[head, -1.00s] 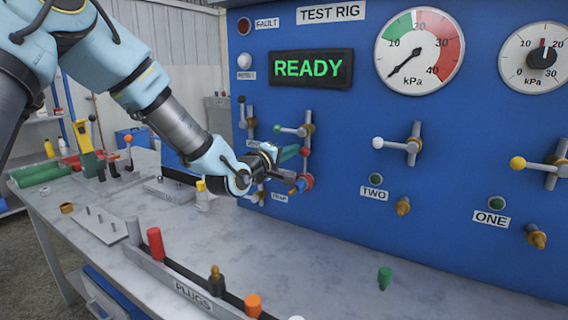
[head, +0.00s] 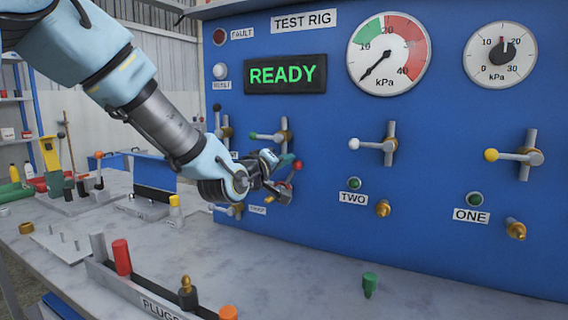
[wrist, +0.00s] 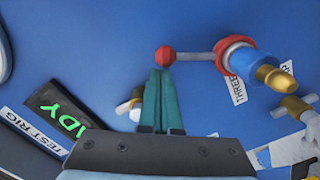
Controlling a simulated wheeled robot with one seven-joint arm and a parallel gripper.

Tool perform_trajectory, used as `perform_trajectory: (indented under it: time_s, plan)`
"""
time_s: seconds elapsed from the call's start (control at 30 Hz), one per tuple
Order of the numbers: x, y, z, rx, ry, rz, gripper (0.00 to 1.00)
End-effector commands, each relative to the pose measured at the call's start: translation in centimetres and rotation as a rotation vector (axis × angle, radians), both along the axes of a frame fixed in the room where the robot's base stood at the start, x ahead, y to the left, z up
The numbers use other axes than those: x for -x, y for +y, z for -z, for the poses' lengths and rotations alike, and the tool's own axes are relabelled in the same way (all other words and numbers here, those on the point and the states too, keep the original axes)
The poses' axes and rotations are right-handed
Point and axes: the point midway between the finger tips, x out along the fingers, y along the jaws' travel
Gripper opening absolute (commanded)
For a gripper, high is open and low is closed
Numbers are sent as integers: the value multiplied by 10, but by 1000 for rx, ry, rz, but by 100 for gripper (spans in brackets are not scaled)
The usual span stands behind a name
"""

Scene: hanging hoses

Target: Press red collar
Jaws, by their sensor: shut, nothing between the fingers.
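The red collar (wrist: 222,61) shows in the wrist view as a ring around a grey fitting, with a blue and brass end (wrist: 272,76) in front of it. A thin grey rod runs left from the collar to a red ball (wrist: 165,56). My gripper (wrist: 160,74) has its green fingers shut together and empty. Their tips lie just below the red ball in the picture, left of the collar. I cannot tell whether they touch the ball.
The blue panel (head: 330,130) stands close behind my gripper, with a READY display (head: 285,74), gauges and several valve levers. A green plug (head: 370,283) stands on the bench.

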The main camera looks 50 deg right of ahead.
Motion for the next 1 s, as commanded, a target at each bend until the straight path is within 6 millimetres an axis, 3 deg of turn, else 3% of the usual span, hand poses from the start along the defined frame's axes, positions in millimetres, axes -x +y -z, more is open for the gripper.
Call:
perform_trajectory:
  time_s: [0.47, 1.0]
  plan:
    - [1, 3, 0, 0, -1, -1, 0]
    - [20, 91, -3, -1, -3, -1, 0]
